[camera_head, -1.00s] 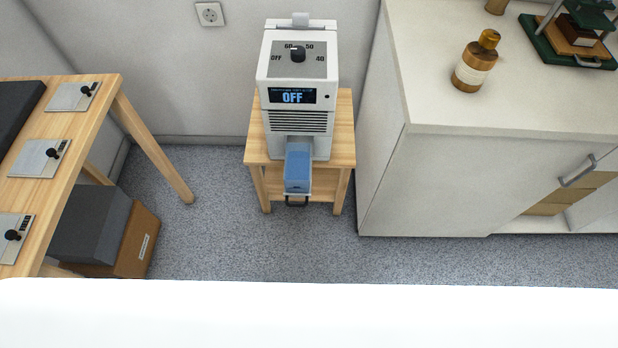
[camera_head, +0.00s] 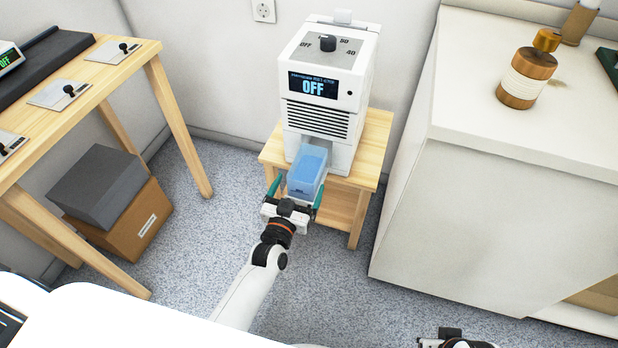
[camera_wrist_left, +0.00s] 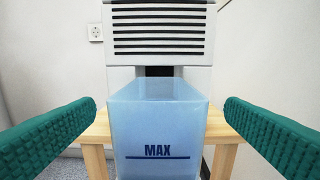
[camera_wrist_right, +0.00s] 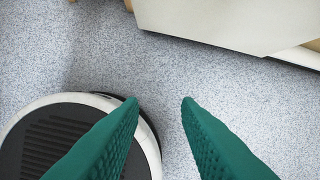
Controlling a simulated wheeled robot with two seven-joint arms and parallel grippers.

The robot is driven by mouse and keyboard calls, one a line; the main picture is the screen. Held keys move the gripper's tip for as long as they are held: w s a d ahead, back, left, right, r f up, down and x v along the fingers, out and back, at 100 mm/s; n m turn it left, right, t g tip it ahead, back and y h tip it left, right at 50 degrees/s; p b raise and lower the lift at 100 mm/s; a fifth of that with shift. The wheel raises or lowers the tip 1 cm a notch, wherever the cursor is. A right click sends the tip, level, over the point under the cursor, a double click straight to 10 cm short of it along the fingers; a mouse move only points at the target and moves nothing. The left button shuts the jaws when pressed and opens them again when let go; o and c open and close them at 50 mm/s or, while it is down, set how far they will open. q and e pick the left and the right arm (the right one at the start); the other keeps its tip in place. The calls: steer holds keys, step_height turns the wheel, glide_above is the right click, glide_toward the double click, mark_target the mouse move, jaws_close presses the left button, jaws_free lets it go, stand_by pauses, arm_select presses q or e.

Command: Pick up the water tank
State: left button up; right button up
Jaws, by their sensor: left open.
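The water tank (camera_head: 307,172) is a translucent blue box that sticks out from the lower front of a white dehumidifier (camera_head: 324,95). In the left wrist view the tank (camera_wrist_left: 158,125) faces me, with a "MAX" line on its front. My left gripper (camera_head: 292,194) is open, its green fingers on either side of the tank's front with gaps showing in the left wrist view. The tank's handle is hidden in the head view. My right gripper (camera_wrist_right: 160,100) is open and empty above the floor; only a bit of its arm shows at the head view's bottom edge.
The dehumidifier stands on a small wooden stool (camera_head: 368,150). A wooden table (camera_head: 125,85) is on the left, with boxes (camera_head: 120,200) under it. A white cabinet (camera_head: 500,190) with a brown bottle (camera_head: 526,75) stands on the right. Speckled floor (camera_head: 215,225) lies between.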

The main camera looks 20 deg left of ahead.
arm_select(q)
steer(key=w+b, duration=0.1)
steer(key=w, duration=0.4)
steer(key=shift+w+f, duration=0.1)
steer(key=shift+w, duration=0.3)
steer(key=shift+w+b, duration=0.3)
steer(key=shift+w, duration=0.05)
steer(key=c, duration=1.2)
steer(key=shift+c, duration=1)
arm_select(e)
steer(key=v, duration=0.6)
steer(key=shift+r, duration=0.15)
arm_select(q)
steer(key=shift+r, duration=0.2)
arm_select(e)
steer(key=shift+w+d, duration=0.1)
arm_select(q)
steer(key=shift+r, duration=0.1)
